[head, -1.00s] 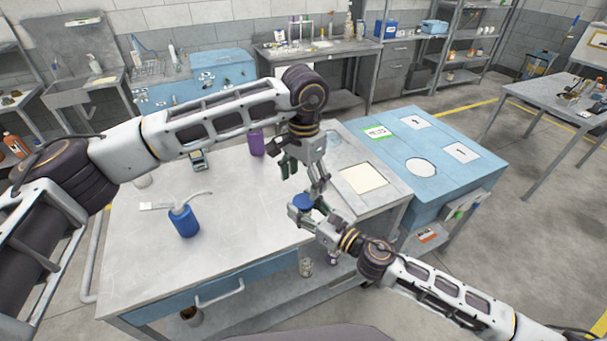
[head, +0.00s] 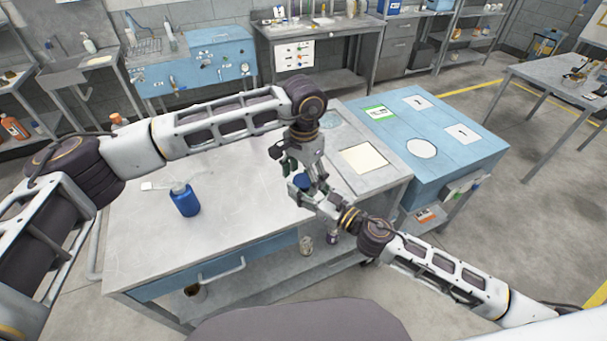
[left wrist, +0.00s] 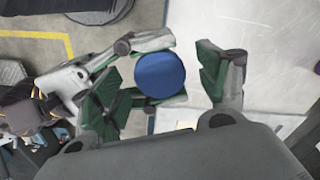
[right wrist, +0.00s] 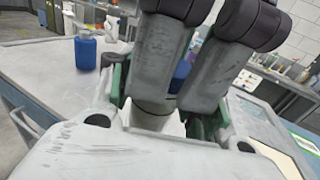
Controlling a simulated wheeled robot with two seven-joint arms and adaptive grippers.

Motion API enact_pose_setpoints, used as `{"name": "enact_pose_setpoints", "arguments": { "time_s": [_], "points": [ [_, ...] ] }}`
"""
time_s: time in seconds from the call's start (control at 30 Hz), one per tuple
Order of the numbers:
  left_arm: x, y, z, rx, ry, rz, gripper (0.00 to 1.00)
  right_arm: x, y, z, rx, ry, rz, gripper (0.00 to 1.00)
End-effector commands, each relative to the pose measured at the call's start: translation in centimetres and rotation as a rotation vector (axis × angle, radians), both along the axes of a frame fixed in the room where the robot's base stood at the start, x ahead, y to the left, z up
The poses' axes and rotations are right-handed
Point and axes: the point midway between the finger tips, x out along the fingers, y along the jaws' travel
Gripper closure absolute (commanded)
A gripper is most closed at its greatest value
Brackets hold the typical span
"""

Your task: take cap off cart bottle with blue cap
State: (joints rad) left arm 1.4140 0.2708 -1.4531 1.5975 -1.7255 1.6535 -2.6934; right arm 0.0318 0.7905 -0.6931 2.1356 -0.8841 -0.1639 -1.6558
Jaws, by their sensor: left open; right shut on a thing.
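The blue cap (head: 302,181) sits on a bottle held just above the table's right part. In the left wrist view the cap (left wrist: 160,75) shows round from above and hides most of the bottle. My right gripper (head: 313,194) is shut on the bottle below the cap; the pale bottle body (right wrist: 154,113) shows between its fingers in the right wrist view. My left gripper (left wrist: 164,88) is open above the cap, its green-padded fingers on either side and apart from it. In the head view the left gripper (head: 303,172) partly covers the cap.
A blue cabinet (head: 450,140) with white cards adjoins the table's right side. The table's front middle is clear.

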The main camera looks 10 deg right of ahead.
Motion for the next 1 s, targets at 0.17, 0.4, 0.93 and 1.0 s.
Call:
{"name": "enact_pose_setpoints", "arguments": {
  "time_s": [0.17, 0.4, 0.93, 1.0],
  "points": [
    [0.01, 0.01, 0.02, 0.000, 0.000, 0.000, 0.43, 0.01, 0.01, 0.03, 0.000, 0.000, 0.000, 1.00],
    [0.01, 0.01, 0.03, 0.000, 0.000, 0.000, 0.74, 0.00, 0.00, 0.03, 0.000, 0.000, 0.000, 1.00],
    [0.01, 0.00, 0.11, 0.000, 0.000, 0.000, 0.26, 0.00, 0.00, 0.03, 0.000, 0.000, 0.000, 1.00],
    [0.03, -0.01, 0.35, -0.001, -0.001, 0.000, 0.26, 0.00, 0.00, 0.03, 0.000, 0.000, 0.000, 1.00]
  ]
}}
